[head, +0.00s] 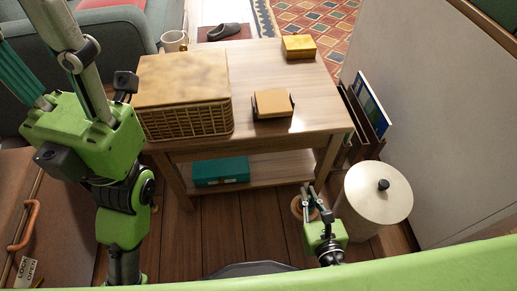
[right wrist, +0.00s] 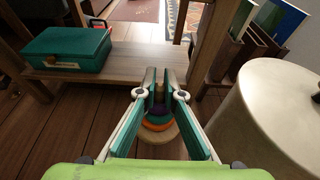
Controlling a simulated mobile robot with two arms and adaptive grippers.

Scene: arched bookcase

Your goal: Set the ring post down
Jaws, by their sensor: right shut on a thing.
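The ring post (right wrist: 158,127) has a wooden peg, purple, teal and orange rings, and a round wooden base. In the right wrist view it stands between the fingers of my right gripper (right wrist: 161,85), which is shut on its upper part. In the head view, my right gripper (head: 313,193) hides most of the ring post (head: 297,209). It is low over the wooden floor, by the table's front right leg; I cannot tell whether the base touches the floor. My left gripper (head: 30,35) is raised at the upper left, its fingers apart and empty, its tips partly cut off.
A pale lidded bin (head: 375,205) stands close right of my right gripper. The wooden table (head: 250,100) holds a wicker basket (head: 185,120), an orange-topped box (head: 273,104) and a yellow box (head: 299,47). A teal box (head: 221,172) lies on its lower shelf.

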